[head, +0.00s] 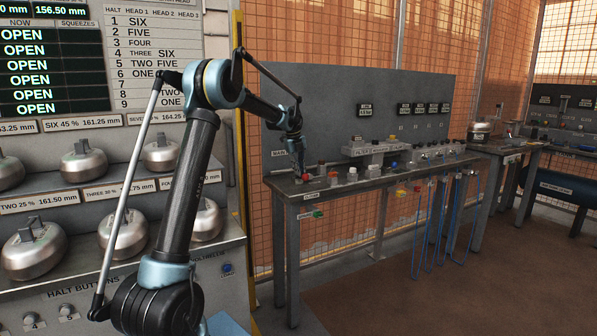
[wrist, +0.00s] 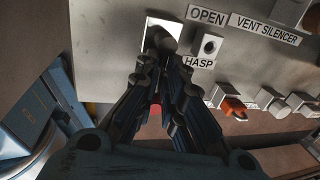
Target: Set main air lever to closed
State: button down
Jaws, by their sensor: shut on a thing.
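My gripper (head: 300,168) reaches down to the left end of the grey workbench in the head view. A red handle (head: 306,177), which I take for the main air lever, shows right at its fingertips. In the wrist view my gripper (wrist: 163,64) has its fingers close together, shut on the lever. A bit of red (wrist: 155,109) shows between the fingers, and most of the lever is hidden by them. Just beyond the fingertips is a white square plate (wrist: 152,45) with a rounded grey part on it. An OPEN label (wrist: 207,15) is to its right. The lever's exact angle cannot be told.
A HASP label (wrist: 199,62) and a small socket (wrist: 209,45) sit right of the fingers. An orange-red handle (wrist: 233,106) and pale fittings are farther right. Blue hoses (head: 425,225) hang from the workbench (head: 340,189). Metal weights (head: 84,161) stand on the left rack.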

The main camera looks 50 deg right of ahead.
jog(key=c, duration=1.7)
grip_release()
jog(key=shift+w, duration=0.35)
jog(key=shift+s, duration=0.15)
notch_tip(320, 180, up, 12)
jog(key=a, duration=0.2)
jog(key=shift+w+a+f, duration=0.15)
jog(key=shift+w, duration=0.25)
